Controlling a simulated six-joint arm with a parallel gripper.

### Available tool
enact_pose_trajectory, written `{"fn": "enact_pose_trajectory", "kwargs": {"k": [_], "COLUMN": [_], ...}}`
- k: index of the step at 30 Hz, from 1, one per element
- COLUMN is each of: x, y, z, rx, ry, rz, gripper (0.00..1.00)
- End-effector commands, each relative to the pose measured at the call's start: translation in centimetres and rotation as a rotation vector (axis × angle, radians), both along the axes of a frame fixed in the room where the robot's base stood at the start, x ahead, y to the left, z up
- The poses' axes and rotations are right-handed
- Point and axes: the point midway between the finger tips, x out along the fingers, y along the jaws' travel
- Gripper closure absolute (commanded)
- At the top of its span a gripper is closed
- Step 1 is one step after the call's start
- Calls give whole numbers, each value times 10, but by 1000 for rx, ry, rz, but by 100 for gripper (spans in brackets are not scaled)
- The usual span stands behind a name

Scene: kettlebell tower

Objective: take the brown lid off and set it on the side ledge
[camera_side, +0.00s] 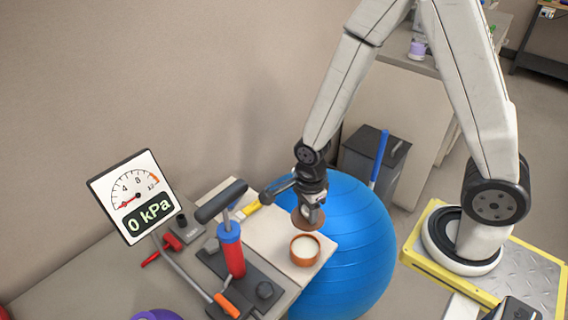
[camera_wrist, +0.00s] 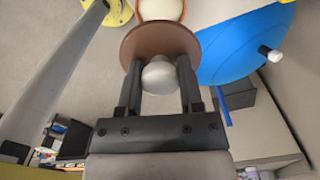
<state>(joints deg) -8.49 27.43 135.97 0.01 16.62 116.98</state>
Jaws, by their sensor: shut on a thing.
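The brown lid (camera_side: 303,222) is a flat round disc, held in the air just above an orange-brown pot (camera_side: 304,261) with pale contents. My gripper (camera_side: 313,209) is shut on the lid's knob. In the wrist view the lid (camera_wrist: 150,40) shows its pale knob (camera_wrist: 159,77) between the two fingers of my gripper (camera_wrist: 159,71). The lid is apart from the pot, whose pale inside (camera_wrist: 161,9) shows beyond the lid. The pot stands upright on a pale board (camera_side: 262,240). I cannot tell which surface is the side ledge.
A large blue ball (camera_side: 362,245) lies beside and below the board's right edge. A red pump (camera_side: 236,262) stands left of the pot, with a gauge (camera_side: 133,195) reading 0 kPa. A yellow-handled tool (camera_side: 246,209) lies behind. A dark bin (camera_side: 368,160) stands farther back.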

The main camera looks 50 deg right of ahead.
Motion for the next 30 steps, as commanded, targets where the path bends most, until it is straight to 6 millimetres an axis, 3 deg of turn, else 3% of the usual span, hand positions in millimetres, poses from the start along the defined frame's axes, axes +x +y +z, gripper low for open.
{"fn": "enact_pose_trajectory", "kwargs": {"k": [13, 30], "x": [0, 0], "y": [0, 0], "z": [12, 14], "rx": [0, 0], "ry": [0, -1], "rz": [0, 0], "gripper": [100, 100]}}
